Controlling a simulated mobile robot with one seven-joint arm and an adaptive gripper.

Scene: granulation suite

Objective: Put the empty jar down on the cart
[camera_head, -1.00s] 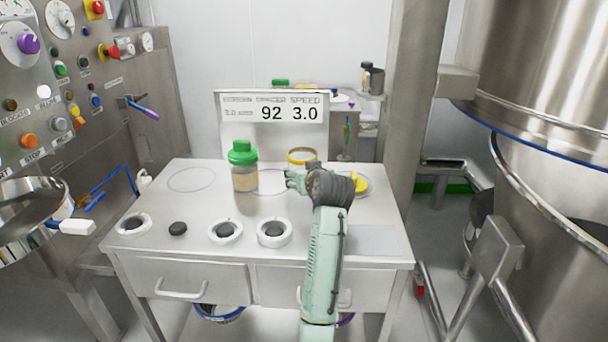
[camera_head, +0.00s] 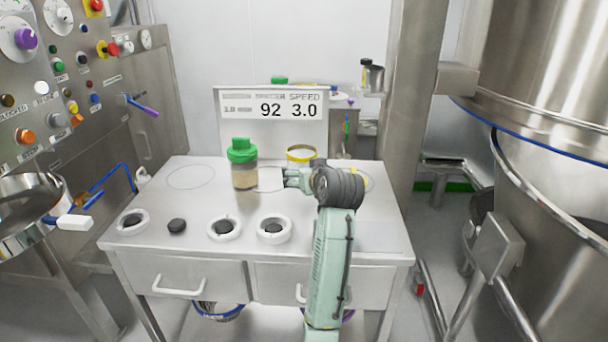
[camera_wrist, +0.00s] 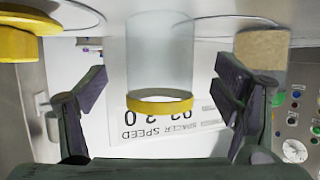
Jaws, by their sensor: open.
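The empty clear jar with a yellow rim (camera_head: 301,154) stands upright on the steel cart (camera_head: 207,205), at the back, right of centre. My gripper (camera_head: 289,178) is in front of it, just above the cart top, and is open. In the upside-down wrist view the clear jar (camera_wrist: 160,62) appears between the two spread fingers, with visible gaps on both sides. A yellow lid (camera_wrist: 18,38) lies to one side there; in the head view my wrist mostly hides it.
A green-capped jar with tan contents (camera_head: 243,167) stands left of my gripper. A display panel (camera_head: 272,104) rises at the back. The cart's left rear is clear.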

